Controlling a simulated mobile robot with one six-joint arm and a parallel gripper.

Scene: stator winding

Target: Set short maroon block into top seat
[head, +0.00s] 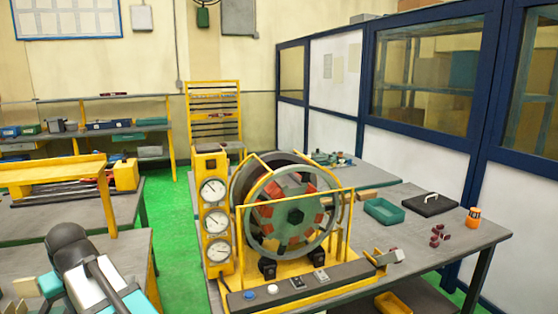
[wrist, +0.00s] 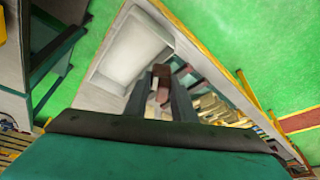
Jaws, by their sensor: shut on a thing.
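In the wrist view my gripper (wrist: 163,88) is shut on a maroon block (wrist: 161,71), which shows at the fingertips. The fingers hide part of it, so its full length cannot be told. In the head view the round stator (head: 290,212) stands upright in a yellow frame on the table. Red and green-grey segments sit around its dark hub. The top seat lies on the upper inner side of the ring, but its details are too small to tell. My arm is at the lower left of the head view, well apart from the stator; the held block cannot be made out there.
Several loose maroon pieces (head: 438,236) lie on the table right of the stator, near an orange container (head: 473,217). A green tray (head: 384,211) and a black case (head: 430,204) stand behind. A yellow gauge column (head: 214,215) rises left of the stator. A pale tray (wrist: 130,50) shows beyond my fingertips.

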